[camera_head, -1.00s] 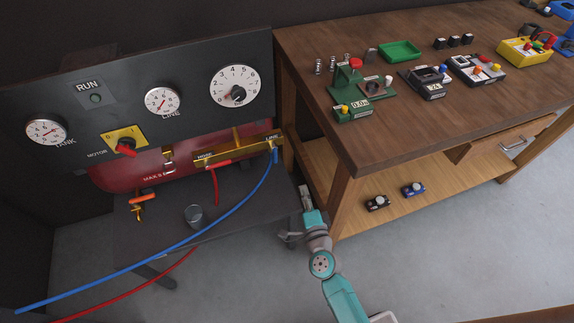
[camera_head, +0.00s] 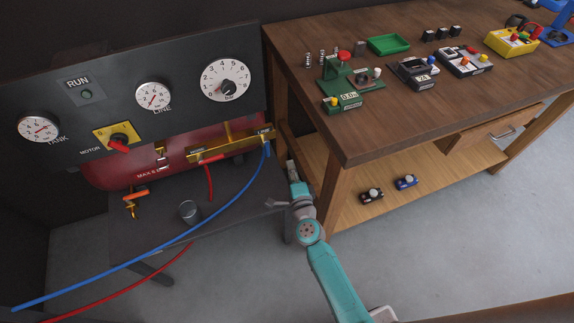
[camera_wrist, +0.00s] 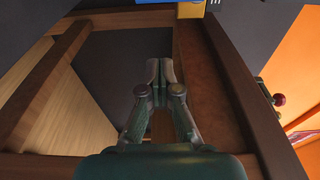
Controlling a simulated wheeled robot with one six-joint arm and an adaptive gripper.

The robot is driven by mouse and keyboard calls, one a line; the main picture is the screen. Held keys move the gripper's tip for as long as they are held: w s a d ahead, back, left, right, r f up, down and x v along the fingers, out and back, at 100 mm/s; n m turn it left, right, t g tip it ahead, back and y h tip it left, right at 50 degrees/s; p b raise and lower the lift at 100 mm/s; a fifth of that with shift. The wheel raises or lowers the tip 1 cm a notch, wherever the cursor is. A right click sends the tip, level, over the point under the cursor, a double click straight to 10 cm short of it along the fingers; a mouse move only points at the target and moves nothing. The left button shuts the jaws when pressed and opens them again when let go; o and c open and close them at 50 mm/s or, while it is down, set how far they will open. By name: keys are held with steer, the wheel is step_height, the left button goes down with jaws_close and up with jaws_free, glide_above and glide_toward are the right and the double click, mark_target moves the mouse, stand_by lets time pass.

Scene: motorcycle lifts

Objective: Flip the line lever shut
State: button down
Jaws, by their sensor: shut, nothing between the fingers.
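The brass manifold (camera_head: 205,155) runs in front of the red tank, with its LINE end at the right, where the blue hose (camera_head: 262,172) hangs down. The line lever is too small to make out clearly at that end. My gripper (camera_head: 291,166) is below and to the right of the LINE end, beside the workbench leg, apart from the manifold. In the wrist view my gripper (camera_wrist: 159,88) has its fingers together with nothing between them. Blue and yellow parts show only partly at the top edge of that view.
The workbench (camera_head: 345,145) with its wooden leg and lower shelf (camera_head: 430,180) stands close on the right of my arm. The dark stand (camera_head: 225,210) holds a metal cup (camera_head: 189,211). A red hose (camera_head: 120,290) and the blue hose cross the front left.

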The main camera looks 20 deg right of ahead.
mark_target(267, 148)
steer(key=w+d, duration=0.1)
steer(key=w, duration=0.7)
steer(key=shift+s+a, duration=0.2)
steer(key=shift+a, duration=0.75)
steer(key=shift+s+a, duration=0.15)
steer(key=shift+a, duration=0.8)
steer(key=shift+a, duration=0.15)
